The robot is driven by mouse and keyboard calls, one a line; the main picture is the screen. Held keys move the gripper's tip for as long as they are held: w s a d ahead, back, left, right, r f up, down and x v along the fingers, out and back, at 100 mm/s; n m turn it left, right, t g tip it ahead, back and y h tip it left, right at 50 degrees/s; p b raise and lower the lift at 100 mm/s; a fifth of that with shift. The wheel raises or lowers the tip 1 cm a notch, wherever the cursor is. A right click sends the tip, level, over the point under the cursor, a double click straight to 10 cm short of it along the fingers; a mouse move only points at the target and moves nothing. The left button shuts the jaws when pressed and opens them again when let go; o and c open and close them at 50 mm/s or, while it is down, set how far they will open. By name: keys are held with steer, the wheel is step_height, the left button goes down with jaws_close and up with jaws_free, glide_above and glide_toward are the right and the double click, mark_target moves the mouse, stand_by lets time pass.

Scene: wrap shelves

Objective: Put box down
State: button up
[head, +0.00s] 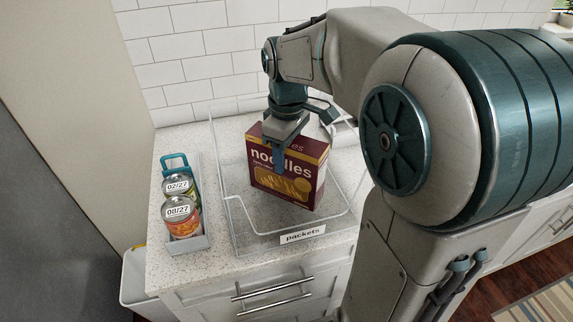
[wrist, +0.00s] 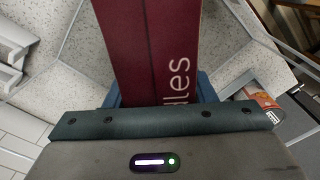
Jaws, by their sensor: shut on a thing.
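A dark red noodles box (head: 288,188) stands upright inside a clear bin labelled "packets" (head: 246,240) on the counter. My gripper (head: 279,158) reaches down from above and is shut on the top of the box, one finger showing on its front face. In the wrist view the box's narrow top (wrist: 150,50) runs up from between the jaws. The box's underside is hidden, so I cannot tell whether it touches the bin floor.
Left of the bin, a narrow clear holder (head: 190,245) on the speckled counter (head: 180,140) holds cans labelled "02/27" (head: 178,188) and "08/27" (head: 180,215). A tiled wall (head: 180,60) stands behind. The rest of the bin looks empty where visible.

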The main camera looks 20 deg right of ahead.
steer(key=shift+f, duration=1.8)
steer(key=o, duration=1.2)
step_height(320, 180, up, 12)
steer(key=shift+r, duration=0.15)
